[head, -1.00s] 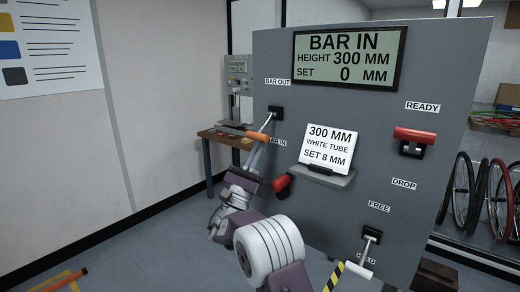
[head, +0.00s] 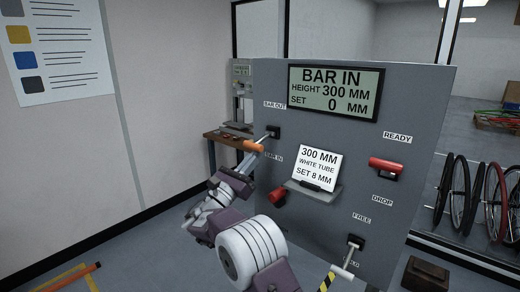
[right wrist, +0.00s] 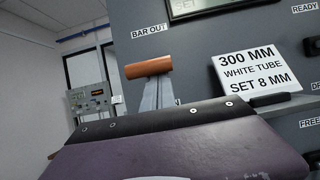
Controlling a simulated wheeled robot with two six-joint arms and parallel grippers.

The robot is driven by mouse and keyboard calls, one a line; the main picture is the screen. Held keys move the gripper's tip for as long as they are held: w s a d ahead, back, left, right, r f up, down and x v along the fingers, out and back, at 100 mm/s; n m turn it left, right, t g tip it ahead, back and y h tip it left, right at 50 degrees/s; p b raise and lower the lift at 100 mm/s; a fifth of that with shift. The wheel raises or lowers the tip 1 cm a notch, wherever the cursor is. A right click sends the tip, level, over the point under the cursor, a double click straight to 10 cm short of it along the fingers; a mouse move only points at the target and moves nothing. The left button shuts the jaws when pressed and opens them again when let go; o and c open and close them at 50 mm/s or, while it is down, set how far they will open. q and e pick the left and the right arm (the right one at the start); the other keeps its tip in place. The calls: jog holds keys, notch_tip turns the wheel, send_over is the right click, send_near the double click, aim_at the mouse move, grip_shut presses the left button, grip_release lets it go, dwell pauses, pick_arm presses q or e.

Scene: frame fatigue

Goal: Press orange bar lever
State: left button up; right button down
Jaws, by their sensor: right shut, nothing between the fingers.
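The orange bar lever (head: 253,146) sticks out from the left side of the grey machine panel, between the BAR OUT and BAR IN labels, with its cylindrical orange grip toward me. Its grip also shows in the right wrist view (right wrist: 148,66). My right gripper (head: 248,159) is shut and empty, with its fingertips just below the grip. In the right wrist view the closed fingers (right wrist: 158,94) point up at the grip's underside; I cannot tell whether they touch it. The display (head: 334,92) reads BAR IN, HEIGHT 300 MM, SET 0 MM. My left gripper is not in view.
A card (head: 317,167) on a small ledge reads 300 MM, WHITE TUBE, SET 8 MM. A red knob (head: 278,196), a red handle (head: 385,168) and a white-grip lever (head: 343,271) also project from the panel. A bench (head: 222,137) stands behind left.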

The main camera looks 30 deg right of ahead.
jog(key=r+y+p, duration=0.2)
jog(key=p, duration=0.3)
jog(key=r+g+y+p, duration=0.1)
jog(key=y+p, duration=0.1)
jog(key=p, duration=0.3)
jog(key=a+r+g+y+p, duration=0.1)
jog(key=r+y+p, duration=0.1)
jog(key=p, duration=0.3)
jog(key=shift+s+r+y, duration=0.1)
jog(key=shift+r+y, duration=0.25)
jog(key=shift+y, duration=0.05)
jog(key=shift+a, duration=0.15)
